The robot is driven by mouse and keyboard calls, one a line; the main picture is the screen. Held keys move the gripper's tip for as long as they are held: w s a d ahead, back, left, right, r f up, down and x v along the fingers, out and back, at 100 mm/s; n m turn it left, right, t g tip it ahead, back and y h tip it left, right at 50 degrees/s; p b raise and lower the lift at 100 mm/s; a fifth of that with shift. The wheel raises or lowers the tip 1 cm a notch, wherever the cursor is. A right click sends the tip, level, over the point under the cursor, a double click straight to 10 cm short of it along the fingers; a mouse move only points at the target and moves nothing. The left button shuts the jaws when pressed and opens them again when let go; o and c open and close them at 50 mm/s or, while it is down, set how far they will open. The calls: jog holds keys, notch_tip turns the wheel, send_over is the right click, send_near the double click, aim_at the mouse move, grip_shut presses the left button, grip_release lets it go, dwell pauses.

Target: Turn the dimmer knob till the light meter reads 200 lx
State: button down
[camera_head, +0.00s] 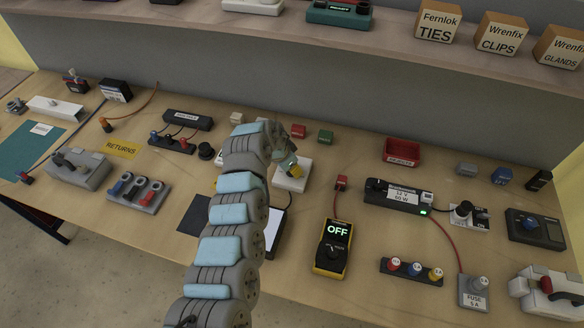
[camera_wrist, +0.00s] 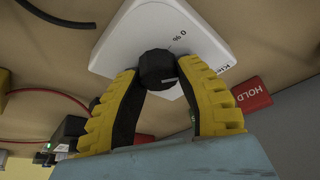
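The black dimmer knob (camera_wrist: 158,70) sits on a white plate (camera_wrist: 135,35) marked "0 %" in the wrist view. My gripper (camera_wrist: 157,68) has its yellow fingers on both sides of the knob, with the tips appearing to press on it. In the head view the white plate (camera_head: 290,184) lies mid-table under my gripper (camera_head: 294,172), and the knob is hidden. A yellow and black handheld meter (camera_head: 331,258) shows "OFF"; I cannot tell if it is the light meter. No lx reading is legible. A bright white panel (camera_head: 275,230) is partly hidden behind my arm.
A red HOLD block (camera_wrist: 250,94) stands close to my right finger in the wrist view. A power supply (camera_head: 398,196), a red tray (camera_head: 402,150) and a row of terminals (camera_head: 411,271) are to the right. A shelf (camera_head: 220,30) overhangs the back.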

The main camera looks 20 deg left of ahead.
jog(key=shift+d+f+p, duration=0.1)
jog(key=shift+p, duration=0.25)
jog(key=shift+n, duration=0.4)
jog(key=c, duration=0.7)
grip_release()
jog(key=shift+o, duration=0.2)
jog(key=shift+v, duration=0.9)
jog(key=v, duration=1)
jog(key=shift+s, duration=0.15)
